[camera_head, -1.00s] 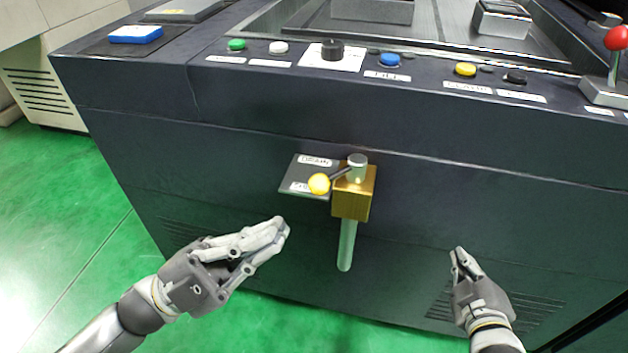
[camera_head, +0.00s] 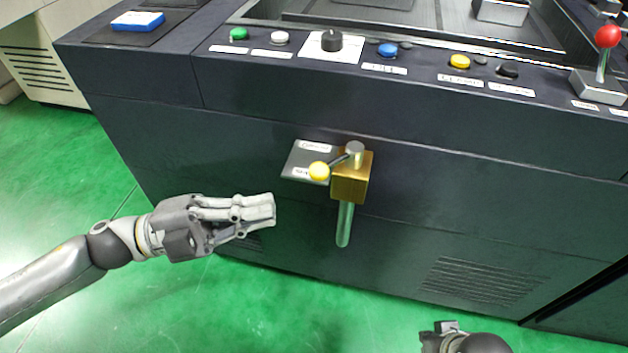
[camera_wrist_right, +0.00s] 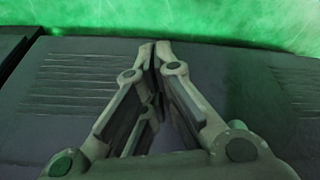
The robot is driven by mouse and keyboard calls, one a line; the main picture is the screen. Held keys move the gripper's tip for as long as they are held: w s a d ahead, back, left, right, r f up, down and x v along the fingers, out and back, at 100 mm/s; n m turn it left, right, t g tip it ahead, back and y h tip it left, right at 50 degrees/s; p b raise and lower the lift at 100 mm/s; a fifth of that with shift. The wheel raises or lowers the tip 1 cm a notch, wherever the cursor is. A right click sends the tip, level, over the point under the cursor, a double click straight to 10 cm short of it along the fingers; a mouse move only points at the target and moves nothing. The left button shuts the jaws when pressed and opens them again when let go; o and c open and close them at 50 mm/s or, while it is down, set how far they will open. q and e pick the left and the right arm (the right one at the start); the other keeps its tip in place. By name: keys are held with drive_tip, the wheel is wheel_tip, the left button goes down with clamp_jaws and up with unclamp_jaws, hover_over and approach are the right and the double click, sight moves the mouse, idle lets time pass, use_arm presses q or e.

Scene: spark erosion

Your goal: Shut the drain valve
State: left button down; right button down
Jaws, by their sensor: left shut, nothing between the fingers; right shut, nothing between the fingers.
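The drain valve is a brass block (camera_head: 350,180) on the front of the dark machine, with a metal pipe (camera_head: 344,224) pointing down from it. Its lever with a yellow knob (camera_head: 319,171) points left and slightly down, in front of a small plate with two labels (camera_head: 303,155). The label text is too small to read surely. My left gripper (camera_head: 274,211) is shut and empty, left of the valve and below the knob, apart from both. My right gripper's fingertips (camera_wrist_right: 160,45) are together and empty in the right wrist view; only part of that arm shows at the head view's bottom edge.
Above the valve, the panel ledge carries a green button (camera_head: 238,34), a black knob (camera_head: 331,41), a blue button (camera_head: 387,50), a yellow button (camera_head: 459,62) and a red-topped joystick (camera_head: 607,37). Green floor (camera_head: 110,290) is clear.

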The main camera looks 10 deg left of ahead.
sight(337, 164)
use_arm(q)
drive_tip(key=shift+d, duration=0.1)
